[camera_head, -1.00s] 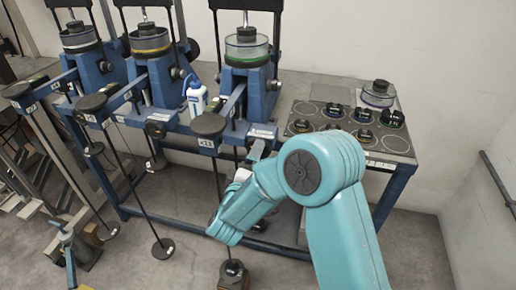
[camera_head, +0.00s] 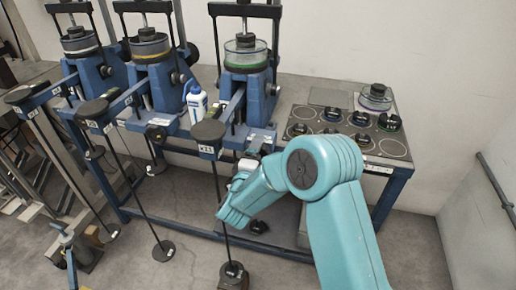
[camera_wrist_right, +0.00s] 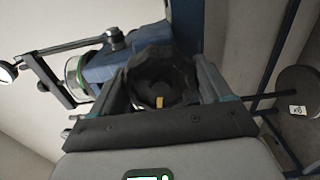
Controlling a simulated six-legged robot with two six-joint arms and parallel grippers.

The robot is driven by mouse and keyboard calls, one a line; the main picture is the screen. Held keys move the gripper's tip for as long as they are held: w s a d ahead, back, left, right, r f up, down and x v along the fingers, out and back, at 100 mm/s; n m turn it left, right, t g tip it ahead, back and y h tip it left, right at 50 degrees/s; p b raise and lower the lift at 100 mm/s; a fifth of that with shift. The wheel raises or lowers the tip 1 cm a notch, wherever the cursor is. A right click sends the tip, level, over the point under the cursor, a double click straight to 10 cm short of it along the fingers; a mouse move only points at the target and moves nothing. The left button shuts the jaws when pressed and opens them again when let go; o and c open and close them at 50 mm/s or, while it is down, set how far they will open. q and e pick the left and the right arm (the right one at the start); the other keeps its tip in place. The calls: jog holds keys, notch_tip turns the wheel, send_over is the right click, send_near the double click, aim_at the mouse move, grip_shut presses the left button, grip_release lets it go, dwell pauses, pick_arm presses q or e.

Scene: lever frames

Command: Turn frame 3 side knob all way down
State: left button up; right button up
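Frame 3 (camera_head: 258,100) is the rightmost blue lever frame in the head view, with a green-ringed clear dish on top. Its side knob is hidden behind my right gripper (camera_head: 254,152) in that view. In the right wrist view, the black lobed side knob (camera_wrist_right: 160,72) with a small orange-yellow mark lies between the two fingers of my right gripper (camera_wrist_right: 168,85). The fingers sit along both sides of the knob and appear to touch it. Blue frame parts (camera_wrist_right: 100,68) show behind the knob. My left gripper is in neither view.
Two similar blue frames (camera_head: 155,85) stand to the left. A white and blue bottle (camera_head: 196,104) is beside frame 3. Several dark weights sit on a board (camera_head: 350,143) at right. A hanging rod carries a weight (camera_head: 233,272) below the lever's disc (camera_head: 208,131).

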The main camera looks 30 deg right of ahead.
jog(key=shift+o, duration=0.9)
jog(key=shift+w, duration=0.1)
jog(key=v, duration=0.6)
